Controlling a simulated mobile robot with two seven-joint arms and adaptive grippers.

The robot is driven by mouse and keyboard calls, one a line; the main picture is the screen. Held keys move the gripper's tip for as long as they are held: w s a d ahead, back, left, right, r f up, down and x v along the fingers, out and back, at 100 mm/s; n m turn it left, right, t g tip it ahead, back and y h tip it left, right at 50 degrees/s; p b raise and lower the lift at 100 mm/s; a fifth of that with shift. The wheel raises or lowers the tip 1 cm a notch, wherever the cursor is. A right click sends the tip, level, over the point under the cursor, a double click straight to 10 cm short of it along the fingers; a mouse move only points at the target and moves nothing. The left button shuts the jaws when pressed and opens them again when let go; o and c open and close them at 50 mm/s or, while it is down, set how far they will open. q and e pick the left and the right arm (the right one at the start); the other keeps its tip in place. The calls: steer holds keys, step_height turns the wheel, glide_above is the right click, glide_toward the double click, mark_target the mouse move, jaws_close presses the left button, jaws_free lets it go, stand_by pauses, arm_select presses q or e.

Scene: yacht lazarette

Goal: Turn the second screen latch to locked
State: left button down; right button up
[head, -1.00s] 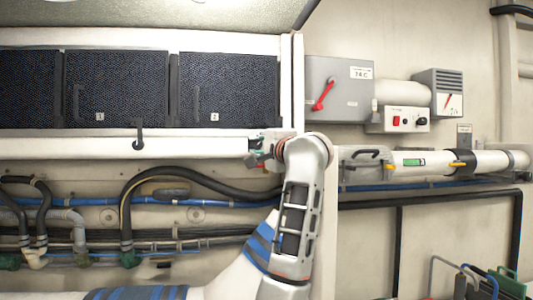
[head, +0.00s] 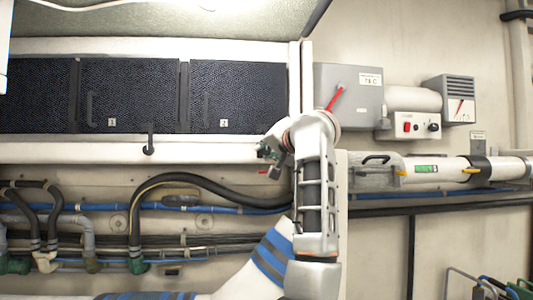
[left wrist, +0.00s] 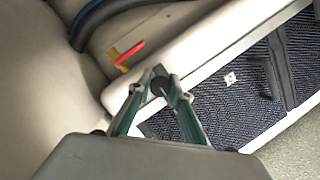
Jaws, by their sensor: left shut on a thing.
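Screen panel 2 (head: 223,97) is a dark mesh panel in the white frame in the head view. Its label also shows in the left wrist view (left wrist: 231,79). My left gripper (head: 268,153) is at the frame's lower rail, below and right of that label. In the left wrist view my left gripper (left wrist: 160,88) is shut on a small dark latch knob (left wrist: 159,86) at the rail. Its fingers hide most of the latch, so its angle is not clear.
A small red handle (left wrist: 130,53) lies just below the rail near my fingers. A black hose (head: 215,190) and blue pipes run beneath. Right of my arm are a grey switch box (head: 360,85) with a red lever and a white cylinder (head: 440,168).

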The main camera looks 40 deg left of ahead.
stand_by(0.4)
arm_select(q)
steer(key=c, duration=1.8)
jaws_free()
steer(key=shift+d, duration=0.1)
steer(key=v, duration=0.7)
steer(key=shift+s+d+r, duration=0.1)
steer(key=shift+s, duration=0.1)
